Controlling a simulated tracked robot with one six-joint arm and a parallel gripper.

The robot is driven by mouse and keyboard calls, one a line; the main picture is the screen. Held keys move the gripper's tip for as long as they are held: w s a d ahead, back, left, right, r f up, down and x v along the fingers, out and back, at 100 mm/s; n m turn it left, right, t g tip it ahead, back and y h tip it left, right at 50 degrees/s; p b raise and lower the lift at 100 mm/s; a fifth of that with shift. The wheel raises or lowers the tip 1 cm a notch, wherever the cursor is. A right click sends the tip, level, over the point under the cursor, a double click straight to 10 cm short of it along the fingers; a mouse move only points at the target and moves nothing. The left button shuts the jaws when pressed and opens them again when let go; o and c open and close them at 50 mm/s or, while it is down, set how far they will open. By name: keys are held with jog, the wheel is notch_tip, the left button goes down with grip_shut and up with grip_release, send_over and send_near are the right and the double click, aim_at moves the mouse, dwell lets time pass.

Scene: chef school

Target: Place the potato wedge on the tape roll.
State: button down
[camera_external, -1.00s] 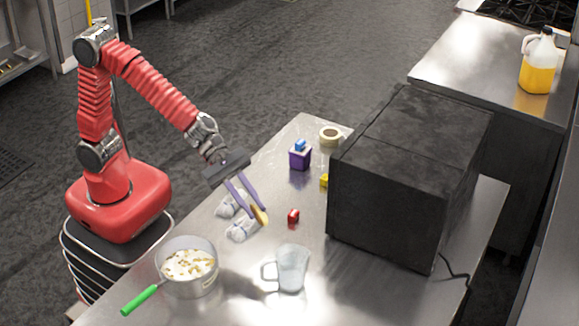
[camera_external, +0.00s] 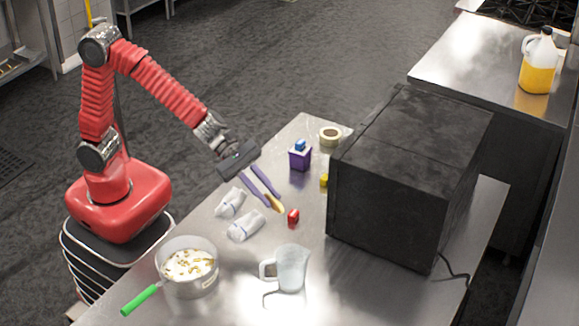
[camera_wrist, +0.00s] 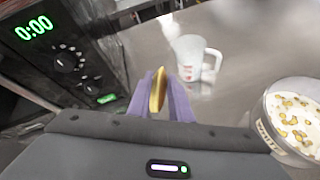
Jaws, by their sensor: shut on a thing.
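My gripper (camera_external: 272,200) is shut on the potato wedge (camera_external: 276,205), a yellow piece between the tips of its purple fingers. The wedge also shows upright between the fingers in the wrist view (camera_wrist: 158,90). The gripper holds it above the steel table, left of a small red block in the external view. The tape roll (camera_external: 330,136), a pale cream ring, lies flat near the table's far end, beyond the gripper. The tape roll is not in the wrist view.
A purple box with a blue item (camera_external: 300,155) stands near the tape roll. A yellow block (camera_external: 324,180) sits beside the black oven (camera_external: 400,175). The red block (camera_external: 293,216), white wrapped bundles (camera_external: 244,226), a measuring jug (camera_external: 289,268) and a pot (camera_external: 190,285) are nearby.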

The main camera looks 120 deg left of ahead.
jog(key=s+a+f+n+y, duration=0.1)
jog(key=a+n+y, duration=0.1)
jog(key=a, duration=1)
jog(key=s+a+f+n+y, duration=0.1)
jog(key=a+f+y, duration=0.1)
jog(key=a, duration=1.1)
notch_tip(320, 180, up, 2)
jog(key=n+y, duration=0.1)
jog(key=n, duration=0.1)
send_over(330, 137)
jog(key=s+d, duration=0.2)
jog(key=s, duration=0.1)
jog(key=shift+w, duration=0.15)
notch_tip(330, 137, down, 6)
jog(key=shift+f, duration=0.1)
jog(key=shift+f, duration=1.85)
jog(key=shift+f, duration=0.1)
